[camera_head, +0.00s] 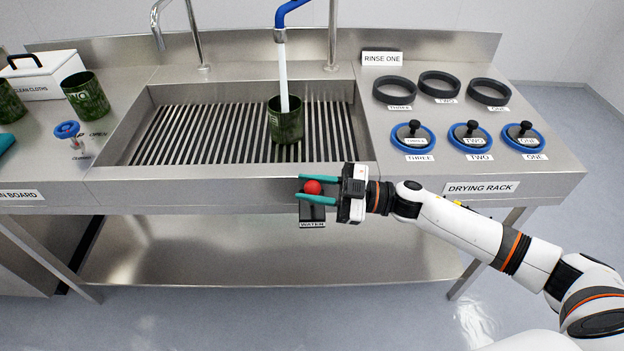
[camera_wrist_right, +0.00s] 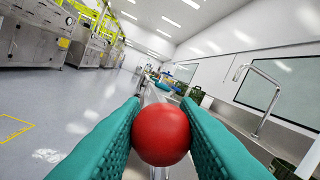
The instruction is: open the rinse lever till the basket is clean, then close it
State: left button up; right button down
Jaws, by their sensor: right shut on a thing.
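The rinse lever shows as a red ball knob (camera_head: 312,187) above a dark box (camera_head: 312,212) labelled WATER on the sink's front. My right gripper (camera_head: 316,190) is shut on the red knob, one teal finger on each side. The knob also fills the middle of the right wrist view (camera_wrist_right: 162,135). A dark green, mottled basket (camera_head: 286,125) stands upright on the sink's slatted rack. A white stream of water (camera_head: 284,80) falls from the blue spout (camera_head: 292,10) into it. The basket's inside is mostly hidden. My left gripper is not in view.
Black rings (camera_head: 398,90) and blue-rimmed lids (camera_head: 413,138) lie on the drying rack at right. The slatted rack left of the basket is free.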

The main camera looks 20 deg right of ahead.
jog(key=shift+s+a+f, duration=0.1)
jog(key=shift+s+f, duration=0.2)
jog(key=shift+s, duration=0.05)
jog(key=shift+f, duration=0.1)
jog(key=c, duration=1.1)
grip_release()
jog(key=shift+c, duration=0.2)
jog(key=b+v, duration=0.3)
jog(key=v, duration=0.9)
